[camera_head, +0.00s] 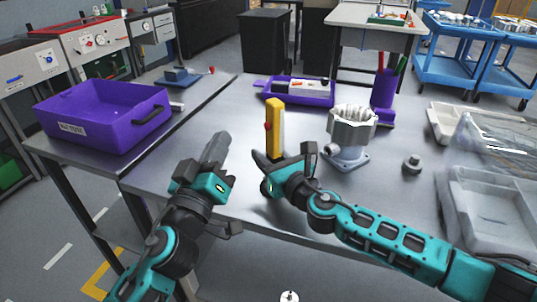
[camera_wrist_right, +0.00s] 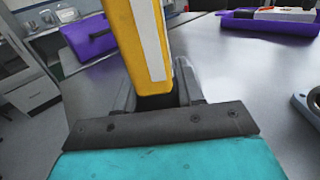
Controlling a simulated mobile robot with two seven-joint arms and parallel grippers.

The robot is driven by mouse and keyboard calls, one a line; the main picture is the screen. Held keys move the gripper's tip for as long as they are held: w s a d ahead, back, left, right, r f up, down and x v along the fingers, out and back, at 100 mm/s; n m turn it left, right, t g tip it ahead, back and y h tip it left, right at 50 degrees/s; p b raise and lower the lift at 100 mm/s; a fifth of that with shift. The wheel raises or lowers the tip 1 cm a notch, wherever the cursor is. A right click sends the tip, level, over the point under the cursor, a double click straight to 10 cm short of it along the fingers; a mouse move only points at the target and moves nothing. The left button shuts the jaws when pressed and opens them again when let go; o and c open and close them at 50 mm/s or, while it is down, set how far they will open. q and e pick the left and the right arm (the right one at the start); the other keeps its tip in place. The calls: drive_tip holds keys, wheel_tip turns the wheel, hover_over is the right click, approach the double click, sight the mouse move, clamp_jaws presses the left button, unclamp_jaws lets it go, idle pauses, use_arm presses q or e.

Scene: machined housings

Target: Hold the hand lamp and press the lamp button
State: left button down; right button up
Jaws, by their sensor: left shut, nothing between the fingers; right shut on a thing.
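The hand lamp (camera_head: 274,127) is a yellow upright bar with a pale strip along one side. A small red button (camera_head: 267,126) shows on its left side in the head view. My right gripper (camera_head: 268,160) is shut on the lamp's lower end and holds it upright over the table. In the right wrist view the lamp (camera_wrist_right: 135,40) rises between the fingers, its dark lower end in the jaws. My left gripper (camera_head: 217,146) is shut and empty, to the left of the lamp and apart from it.
On the grey table (camera_head: 240,108) stand a metal housing (camera_head: 350,135), a small metal part (camera_head: 412,163), a purple tray (camera_head: 297,92) and a purple holder (camera_head: 384,95). A purple crate (camera_head: 95,118) is at left. Clear plastic trays (camera_head: 490,210) lie at right.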

drive_tip(key=o, duration=1.2)
drive_tip(key=shift+o, duration=0.2)
